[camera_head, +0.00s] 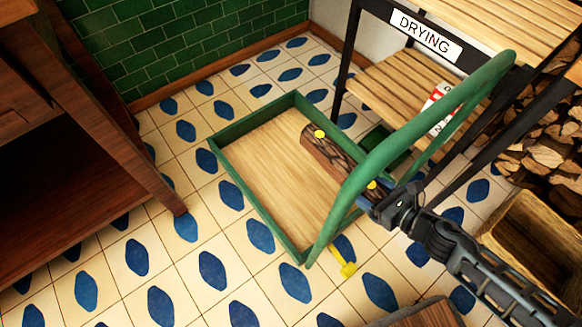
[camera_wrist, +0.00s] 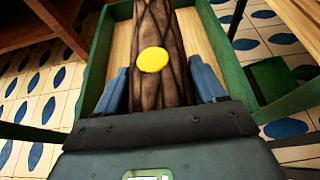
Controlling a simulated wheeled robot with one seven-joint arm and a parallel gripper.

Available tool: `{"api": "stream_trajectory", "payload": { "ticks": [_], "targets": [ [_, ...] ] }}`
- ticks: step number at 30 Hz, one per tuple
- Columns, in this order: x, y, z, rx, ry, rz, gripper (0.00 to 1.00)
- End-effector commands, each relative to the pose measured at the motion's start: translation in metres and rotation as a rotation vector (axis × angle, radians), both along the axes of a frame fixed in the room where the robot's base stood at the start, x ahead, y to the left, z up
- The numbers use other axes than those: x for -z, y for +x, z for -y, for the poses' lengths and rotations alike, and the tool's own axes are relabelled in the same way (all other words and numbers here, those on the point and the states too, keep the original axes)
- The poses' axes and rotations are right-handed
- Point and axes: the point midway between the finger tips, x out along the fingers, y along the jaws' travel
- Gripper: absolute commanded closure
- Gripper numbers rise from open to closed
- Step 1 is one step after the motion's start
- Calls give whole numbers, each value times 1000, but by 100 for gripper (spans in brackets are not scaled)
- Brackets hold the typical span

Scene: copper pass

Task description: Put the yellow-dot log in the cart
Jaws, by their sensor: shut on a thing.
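The yellow-dot log (camera_head: 328,154) is brown with dark bark and has yellow dots on it. My gripper (camera_head: 371,196) is shut on its near end, and the log points away from the gripper over the cart. In the wrist view the log (camera_wrist: 153,28) lies between the two blue fingers (camera_wrist: 165,90), with a yellow dot facing up. The cart (camera_head: 262,170) has a flat wooden bed, a low green rim and a tall green handle. The log is above the right part of the bed; whether it touches the bed I cannot tell. The handle crosses in front of the log's near end.
A rack with a DRYING sign (camera_head: 426,32) and slatted shelves stands behind the cart at right. Stacked firewood (camera_head: 545,150) and a wooden box (camera_head: 530,235) are at far right. A dark wooden bench (camera_head: 75,130) stands at left.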

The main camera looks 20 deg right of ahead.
Motion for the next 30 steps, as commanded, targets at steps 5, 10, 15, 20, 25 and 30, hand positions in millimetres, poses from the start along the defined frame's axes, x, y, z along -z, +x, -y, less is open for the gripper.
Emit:
{"api": "stream_trajectory", "payload": {
  "ticks": [5, 10, 15, 20, 25, 30],
  "targets": [
    [13, 13, -16, -7, 6, 3, 100],
    [32, 34, -40, -6, 6, 3, 100],
    [52, 55, -64, -7, 6, 3, 100],
    [65, 70, -81, -4, 4, 3, 100],
    [70, 76, -88, -5, 3, 3, 100],
    [90, 76, -88, -3, 3, 2, 100]
  ]
}}
